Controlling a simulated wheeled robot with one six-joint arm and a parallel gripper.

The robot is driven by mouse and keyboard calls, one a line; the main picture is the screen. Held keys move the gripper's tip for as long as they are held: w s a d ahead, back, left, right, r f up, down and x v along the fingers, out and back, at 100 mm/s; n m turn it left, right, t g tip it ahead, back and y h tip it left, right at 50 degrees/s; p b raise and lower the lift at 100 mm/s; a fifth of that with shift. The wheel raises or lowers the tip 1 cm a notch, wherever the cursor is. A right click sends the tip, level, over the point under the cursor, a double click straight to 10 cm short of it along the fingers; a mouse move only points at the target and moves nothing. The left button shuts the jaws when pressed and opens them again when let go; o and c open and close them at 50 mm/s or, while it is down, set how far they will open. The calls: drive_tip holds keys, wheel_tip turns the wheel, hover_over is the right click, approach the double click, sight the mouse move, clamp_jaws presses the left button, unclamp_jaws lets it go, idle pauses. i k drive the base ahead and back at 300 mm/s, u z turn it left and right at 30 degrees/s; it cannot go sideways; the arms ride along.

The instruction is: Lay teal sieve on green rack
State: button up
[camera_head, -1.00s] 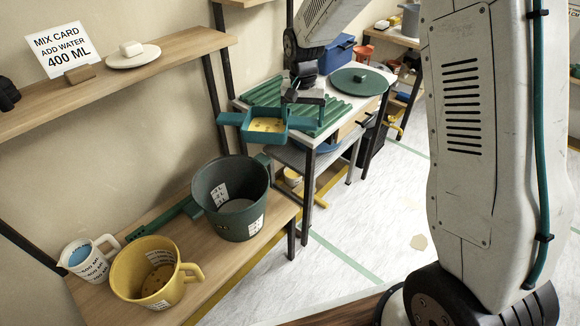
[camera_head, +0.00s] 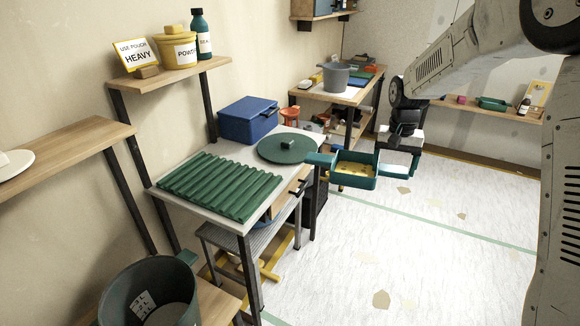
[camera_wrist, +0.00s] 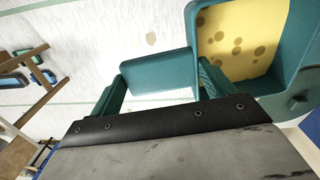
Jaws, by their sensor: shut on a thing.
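The teal sieve (camera_head: 368,182) is a square pan with a yellow, spotted bottom and flat teal tabs at its sides. My gripper (camera_head: 402,160) is shut on it at its right side and holds it in the air, out to the right of the white table. In the wrist view my gripper (camera_wrist: 158,92) is shut on a teal part of the sieve (camera_wrist: 290,75), and the yellow bottom shows at the upper right. The green rack (camera_head: 220,186) is a ridged board lying on the left part of the white table (camera_head: 216,213), with nothing on it.
A round green lid (camera_head: 285,150) with a knob lies behind the rack, near a blue box (camera_head: 248,120). A dark green bucket (camera_head: 150,295) stands at the lower left. A wooden shelf (camera_head: 175,80) hangs behind the table. The floor at right is open.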

sight(238, 186)
drive_tip(key=z, duration=0.55)
drive_tip(key=i, duration=1.5)
drive_tip(key=u, duration=1.55)
